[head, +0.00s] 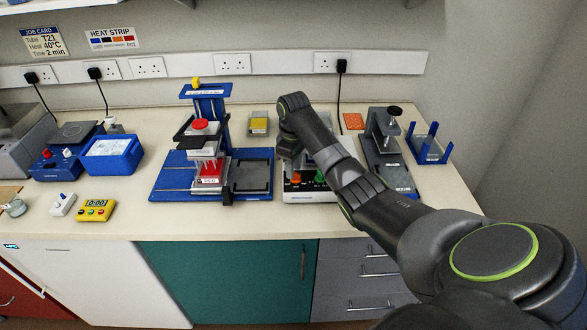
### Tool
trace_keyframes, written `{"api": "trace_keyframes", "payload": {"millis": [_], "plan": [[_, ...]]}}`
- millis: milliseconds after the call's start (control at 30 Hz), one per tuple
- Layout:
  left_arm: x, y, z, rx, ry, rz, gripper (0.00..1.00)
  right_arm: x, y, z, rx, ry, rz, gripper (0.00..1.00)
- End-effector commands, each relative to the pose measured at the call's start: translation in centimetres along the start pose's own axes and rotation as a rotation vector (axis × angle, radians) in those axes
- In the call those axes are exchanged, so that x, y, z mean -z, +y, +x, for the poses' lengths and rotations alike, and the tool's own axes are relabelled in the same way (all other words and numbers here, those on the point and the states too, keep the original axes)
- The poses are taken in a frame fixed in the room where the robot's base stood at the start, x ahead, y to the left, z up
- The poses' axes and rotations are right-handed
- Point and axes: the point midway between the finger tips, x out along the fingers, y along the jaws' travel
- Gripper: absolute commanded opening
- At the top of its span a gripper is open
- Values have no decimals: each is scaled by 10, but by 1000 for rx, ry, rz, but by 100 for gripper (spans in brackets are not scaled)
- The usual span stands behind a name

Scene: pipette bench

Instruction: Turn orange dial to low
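The orange dial (294,182) sits on the front of a small white and dark device (305,196), left of a green dial (320,177). Its pointer is too small to read. My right arm reaches in from the right and passes over the device, hiding much of its top. My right gripper (287,149) is a dark shape below the bent end of the arm, behind and above the orange dial. Its fingers are mostly hidden, so I cannot tell whether they are open or touching anything. My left gripper is not in view.
A blue press stand (168,177) with a red knob stands just left of the device. A dark stand (378,153) and a blue rack (430,146) are at the right. A yellow timer (96,210) lies at the front left.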

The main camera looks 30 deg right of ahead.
Motion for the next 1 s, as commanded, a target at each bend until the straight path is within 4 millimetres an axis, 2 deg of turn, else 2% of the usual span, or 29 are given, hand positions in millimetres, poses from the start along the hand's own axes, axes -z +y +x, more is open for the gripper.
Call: {"api": "trace_keyframes", "payload": {"millis": [167, 433, 667, 1000], "plan": [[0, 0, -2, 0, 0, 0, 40, 0, 0, 11, 0, 0, 0, 30], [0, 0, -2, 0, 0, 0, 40, 0, 0, 12, 0, 0, 0, 30], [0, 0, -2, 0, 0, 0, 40, 0, 0, 12, 0, 0, 0, 0], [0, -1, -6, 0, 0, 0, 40, 0, 0, 11, 0, 0, 17, 0]]}}
